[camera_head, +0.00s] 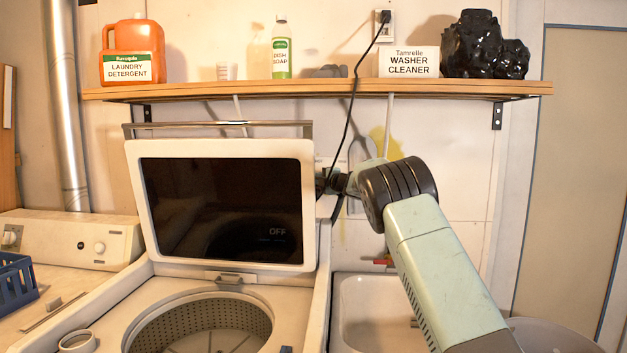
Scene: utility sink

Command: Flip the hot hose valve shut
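My arm reaches up from the lower right, and my gripper (330,184) is at the wall just right of the raised washer lid. It is small, dark and partly hidden by the lid's edge and my wrist, so its fingers cannot be made out. A pale box or plate (327,163) shows on the wall right beside my gripper. I cannot make out the hot hose valve or its handle there, nor tell whether my gripper touches it. A small red part (382,262) shows low on the wall above the sink, partly behind my arm; I cannot tell what it is.
The washer lid (225,150) stands open over the washer (110,310), close left of my gripper. A black cord (352,105) hangs from an outlet (384,24) past the wooden shelf (320,90) toward my gripper. The sink (350,300) lies below my arm.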

